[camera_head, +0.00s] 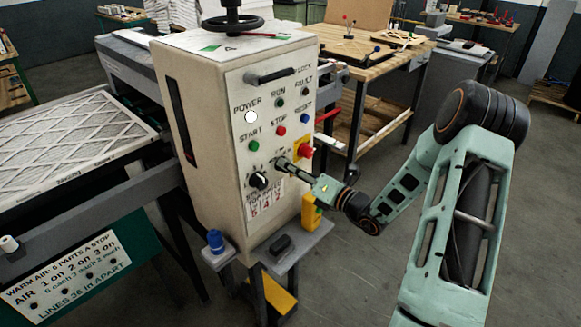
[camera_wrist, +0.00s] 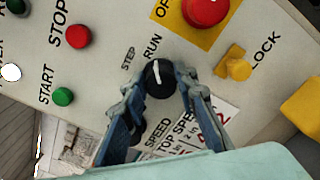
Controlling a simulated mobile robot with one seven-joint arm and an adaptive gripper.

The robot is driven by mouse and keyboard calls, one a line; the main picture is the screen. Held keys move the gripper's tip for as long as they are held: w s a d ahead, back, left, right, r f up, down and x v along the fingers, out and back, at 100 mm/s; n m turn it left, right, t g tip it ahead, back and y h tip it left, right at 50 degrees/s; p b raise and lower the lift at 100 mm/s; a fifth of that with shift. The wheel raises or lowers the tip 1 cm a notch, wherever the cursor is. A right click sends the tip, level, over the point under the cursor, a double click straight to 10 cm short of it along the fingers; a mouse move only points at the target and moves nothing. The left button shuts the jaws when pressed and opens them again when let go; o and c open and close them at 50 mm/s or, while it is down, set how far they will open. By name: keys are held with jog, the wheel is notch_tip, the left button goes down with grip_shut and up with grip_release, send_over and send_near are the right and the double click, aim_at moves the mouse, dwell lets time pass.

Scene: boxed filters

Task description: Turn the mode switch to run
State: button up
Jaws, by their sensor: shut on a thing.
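The mode switch (camera_wrist: 158,75) is a small round black knob with a white pointer line. In the wrist view it sits between my fingertips, below the STEP and RUN lettering. Its white line points up, roughly toward RUN (camera_wrist: 152,47), with STEP (camera_wrist: 128,58) to the left. My gripper (camera_wrist: 161,92) is shut on the knob, one blue-grey finger on each side. In the head view my gripper (camera_head: 282,164) reaches the panel front from the right and hides the switch.
A red emergency button (camera_head: 305,151) on yellow is close by the gripper. A yellow key-like knob (camera_wrist: 237,68) is to the right. A black speed dial (camera_head: 258,180) is lower left. Green START (camera_head: 254,146) and red STOP (camera_head: 281,131) buttons are above. A ledge (camera_head: 295,245) juts out below.

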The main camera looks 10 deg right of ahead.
jog(key=o, duration=1.1)
jog(key=shift+o, duration=0.2)
jog(key=v, duration=1.2)
